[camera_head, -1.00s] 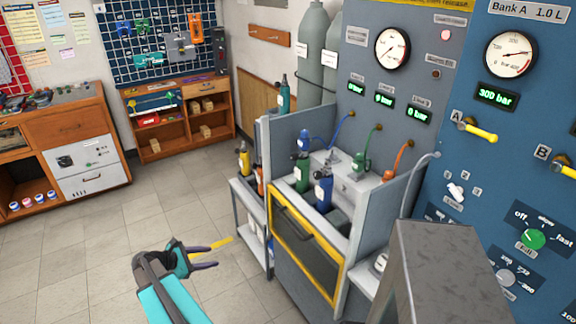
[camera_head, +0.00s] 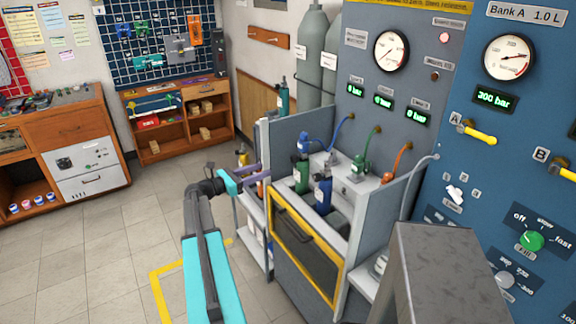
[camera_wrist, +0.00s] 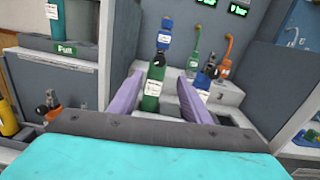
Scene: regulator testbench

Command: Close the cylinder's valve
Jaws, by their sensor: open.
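A green cylinder (camera_head: 302,174) with a blue fitting on top stands upright in the test bench bay; it also shows in the wrist view (camera_wrist: 153,88). A blue cylinder (camera_head: 323,191) with a dark top stands to its right, also in the wrist view (camera_wrist: 204,78). My gripper (camera_head: 267,175) is open, with purple fingers, at the left side of the bay. In the wrist view my gripper (camera_wrist: 158,98) frames the green cylinder between its fingers, but the cylinder appears to stand beyond them. I see no contact. Which cylinder the task means is not shown.
The bay has a grey side wall (camera_head: 302,128) and a yellow-framed front door (camera_head: 300,255). Green (camera_head: 361,160) and orange (camera_head: 393,166) hose fittings hang at the back. A side shelf with more cylinders (camera_head: 243,155) stands left. Open floor lies further left.

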